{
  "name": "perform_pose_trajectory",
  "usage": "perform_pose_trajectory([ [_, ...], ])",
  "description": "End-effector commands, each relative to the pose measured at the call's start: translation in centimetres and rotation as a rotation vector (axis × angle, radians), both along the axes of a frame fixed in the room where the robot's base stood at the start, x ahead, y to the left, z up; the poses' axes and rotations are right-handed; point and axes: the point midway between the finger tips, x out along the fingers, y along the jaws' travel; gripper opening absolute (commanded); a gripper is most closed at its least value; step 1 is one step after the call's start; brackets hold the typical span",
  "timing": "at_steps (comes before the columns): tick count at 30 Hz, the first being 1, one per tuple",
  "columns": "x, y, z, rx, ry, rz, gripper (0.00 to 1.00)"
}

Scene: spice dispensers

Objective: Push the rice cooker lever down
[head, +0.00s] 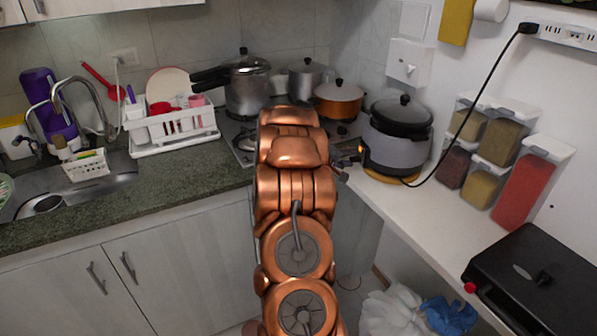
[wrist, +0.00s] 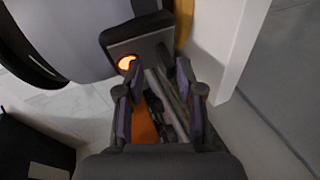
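The rice cooker (head: 396,150) is grey with a black lid and stands on the white counter at the right. In the wrist view, its pale body (wrist: 70,30) fills the upper left. Its dark control panel (wrist: 138,35) carries a glowing orange light (wrist: 127,63). I cannot make out the lever clearly; it may be hidden near the fingertips. My gripper (wrist: 158,68) is open and empty, with its two fingers apart at the panel's lower edge. One fingertip is close to the orange light; I cannot tell whether it touches. In the head view, my gripper (head: 346,160) is beside the cooker's front, partly hidden by my arm.
A round yellow board (head: 393,179) lies under the cooker. A black cord (head: 463,122) runs from it to a wall outlet strip. Spice dispensers (head: 500,140) stand to its right. Pots (head: 338,98) sit on the stove behind my arm. The counter's front (head: 430,215) is clear.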

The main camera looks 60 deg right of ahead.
Motion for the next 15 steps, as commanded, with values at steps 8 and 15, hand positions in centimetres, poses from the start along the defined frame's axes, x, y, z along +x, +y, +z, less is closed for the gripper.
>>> perform_pose_trajectory([
  [8,0.9,2.0,0.8,0.014,-0.017,0.003,0.36],
  [15,2.1,5.2,2.0,0.013,-0.020,0.003,0.36],
])
